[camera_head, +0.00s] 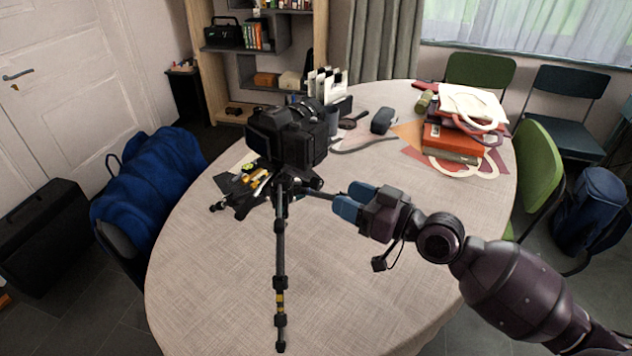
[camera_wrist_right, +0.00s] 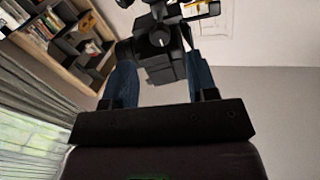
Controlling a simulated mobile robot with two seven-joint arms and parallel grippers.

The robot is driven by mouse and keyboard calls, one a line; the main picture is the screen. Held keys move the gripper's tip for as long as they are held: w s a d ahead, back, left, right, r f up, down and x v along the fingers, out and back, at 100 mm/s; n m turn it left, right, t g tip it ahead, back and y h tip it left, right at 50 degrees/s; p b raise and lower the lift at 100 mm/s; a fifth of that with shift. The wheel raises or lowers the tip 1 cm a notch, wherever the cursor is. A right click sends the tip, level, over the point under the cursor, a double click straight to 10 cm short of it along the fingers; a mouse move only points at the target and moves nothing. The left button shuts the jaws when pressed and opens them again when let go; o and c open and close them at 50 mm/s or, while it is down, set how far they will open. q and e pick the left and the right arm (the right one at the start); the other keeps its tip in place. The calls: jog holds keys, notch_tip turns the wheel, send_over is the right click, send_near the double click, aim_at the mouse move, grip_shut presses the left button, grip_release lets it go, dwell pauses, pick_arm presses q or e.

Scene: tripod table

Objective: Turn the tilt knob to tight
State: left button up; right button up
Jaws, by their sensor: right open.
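A black camera (camera_head: 290,135) sits on top of a black tripod (camera_head: 281,245) that stands on the round table (camera_head: 215,290). My right gripper (camera_head: 346,199), with blue fingers, is right of the tripod head, level with its upper legs. A thin handle runs from the head toward the fingers. In the right wrist view the gripper (camera_wrist_right: 158,75) is open, with a finger on each side of the black tripod head (camera_wrist_right: 165,68). A round dark knob (camera_wrist_right: 158,39) with a pale mark lies between the fingertips; contact cannot be told. The left gripper is not in view.
Small tools (camera_head: 252,178) lie behind the tripod legs. The front of the table is clear.

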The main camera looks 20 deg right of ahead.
aim_at(321, 186)
jog(key=x, duration=0.6)
jog(key=shift+w+a+p, duration=0.1)
jog(key=shift+w+p, duration=0.05)
jog(key=shift+p, duration=0.15)
jog(key=shift+w+a, duration=0.4)
jog(key=shift+w, duration=0.1)
jog(key=c, duration=0.9)
